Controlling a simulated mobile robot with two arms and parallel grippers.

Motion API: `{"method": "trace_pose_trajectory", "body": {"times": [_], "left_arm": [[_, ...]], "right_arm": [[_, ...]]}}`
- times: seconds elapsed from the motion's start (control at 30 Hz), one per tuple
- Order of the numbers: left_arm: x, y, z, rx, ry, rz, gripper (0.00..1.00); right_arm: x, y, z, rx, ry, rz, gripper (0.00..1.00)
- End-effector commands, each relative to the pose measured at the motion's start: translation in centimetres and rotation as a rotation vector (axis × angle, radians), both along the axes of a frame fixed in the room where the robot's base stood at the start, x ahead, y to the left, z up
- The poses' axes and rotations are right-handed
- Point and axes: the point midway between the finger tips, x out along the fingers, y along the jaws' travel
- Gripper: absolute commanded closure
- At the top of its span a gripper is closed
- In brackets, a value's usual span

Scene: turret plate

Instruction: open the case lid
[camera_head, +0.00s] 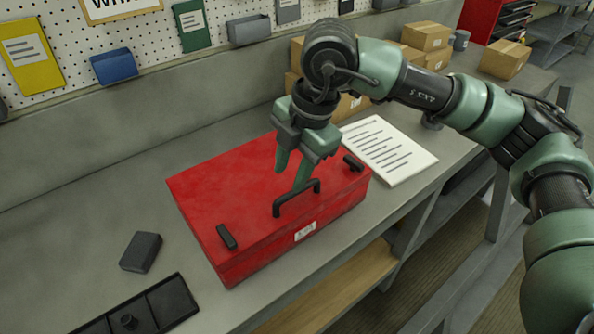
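The red case (215,185) sits on the grey workbench with its lid down. A black handle (297,197) stands up near the front edge of the lid, with a black latch (226,237) to its left and another latch (354,163) to its right. My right gripper (291,178) points down over the lid, just behind and above the handle. Its green fingers are spread apart, and I see nothing between them. One finger overlaps the handle's top in the picture; I cannot tell whether they touch. My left gripper is not in view.
A sheet of printed paper (388,149) lies right of the case. A dark block (141,252) and a black compartment tray (172,301) lie at the left front. Cardboard boxes (427,36) stand at the back, below a pegboard with bins.

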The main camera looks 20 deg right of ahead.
Motion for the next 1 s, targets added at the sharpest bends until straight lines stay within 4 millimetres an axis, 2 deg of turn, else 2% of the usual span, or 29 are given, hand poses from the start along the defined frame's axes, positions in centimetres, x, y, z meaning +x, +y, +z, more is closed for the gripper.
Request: {"method": "trace_pose_trajectory", "body": {"times": [0.03, 0.1, 0.17, 0.63, 0.8, 1.0], "left_arm": [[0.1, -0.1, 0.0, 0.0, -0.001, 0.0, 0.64], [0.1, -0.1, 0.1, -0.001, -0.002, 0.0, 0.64], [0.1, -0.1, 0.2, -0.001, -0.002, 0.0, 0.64], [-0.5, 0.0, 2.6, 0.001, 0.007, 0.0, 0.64], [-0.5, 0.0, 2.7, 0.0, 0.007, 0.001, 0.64], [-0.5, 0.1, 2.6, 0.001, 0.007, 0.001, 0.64]], "right_arm": [[0.6, -1.7, 0.6, -0.053, -0.015, -0.052, 0.64], [0.9, -3.0, 0.9, -0.095, -0.025, -0.097, 0.64], [1.0, -3.4, 0.7, -0.11, -0.024, -0.112, 0.64], [2.2, -2.9, -5.6, -0.11, -0.022, -0.111, 0.64], [2.3, -2.8, -6.5, -0.108, -0.025, -0.11, 0.64], [2.4, -2.8, -6.6, -0.107, -0.025, -0.109, 0.64]]}}
